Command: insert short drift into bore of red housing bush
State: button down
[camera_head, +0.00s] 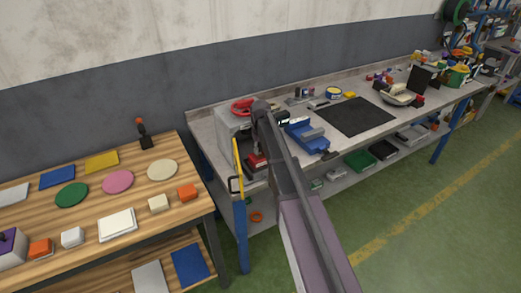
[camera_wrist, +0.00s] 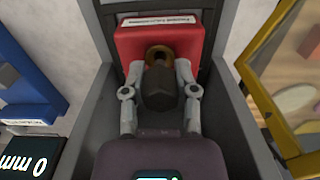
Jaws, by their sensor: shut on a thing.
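The red housing (camera_wrist: 125,45) sits between grey walls in the wrist view, with a white label on its top. Its brass-coloured bush (camera_wrist: 159,51) shows as a ring around a dark bore. My gripper (camera_wrist: 160,78) is shut on the short drift (camera_wrist: 159,92), a dark, stubby piece with a faceted near end. The drift is in front of the bush and covers its lower part. I cannot tell whether its far end is inside the bore. In the head view part of the red housing (camera_head: 256,161) shows beside my arm, which hides the gripper and drift.
A yellow frame (camera_head: 236,165) stands close on one side of the housing. A blue vise (camera_head: 304,134) and a black mat (camera_head: 355,116) are on the grey bench to the right. A wooden table (camera_head: 180,211) with coloured discs and blocks stands left.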

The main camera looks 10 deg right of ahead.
jog(key=shift+f+b, duration=0.75)
jog(key=shift+c, duration=1.5)
grip_release()
jog(key=shift+r, duration=0.2)
jog(key=shift+r+p, duration=0.8)
jog(key=shift+p, duration=0.2)
jog(key=shift+f+b, duration=1.05)
notch_tip(320, 180, up, 8)
jog(key=p, duration=0.8)
jog(key=shift+r, duration=0.1)
